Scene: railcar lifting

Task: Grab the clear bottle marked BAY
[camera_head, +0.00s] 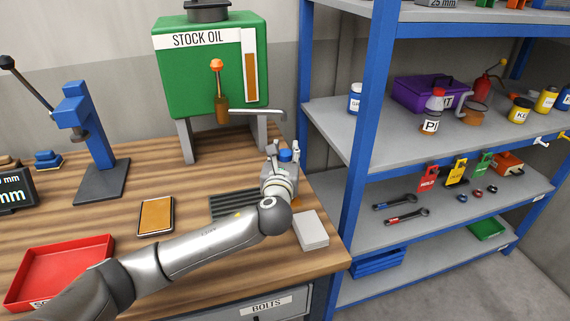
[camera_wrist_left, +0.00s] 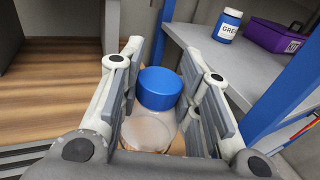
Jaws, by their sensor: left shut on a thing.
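A clear bottle with a blue cap (camera_wrist_left: 160,88) is between the fingers of my left gripper (camera_wrist_left: 168,85) in the left wrist view. The gripper is shut on it, with a finger on each side. No marking on the bottle is readable from here. In the head view, only the blue cap (camera_head: 286,155) shows clearly at my left gripper (camera_head: 280,160); the hand hides most of the bottle. The gripper is over the right part of the wooden bench, just below the lever of the stock oil tank. My right gripper is not in view.
The green STOCK OIL tank (camera_head: 207,75) stands behind on metal legs. A slotted dark grate (camera_head: 232,205) and a pale block (camera_head: 311,230) lie near my arm. A red tray (camera_head: 62,270) is at left. The blue-framed shelf post (camera_head: 368,130) rises close on the right.

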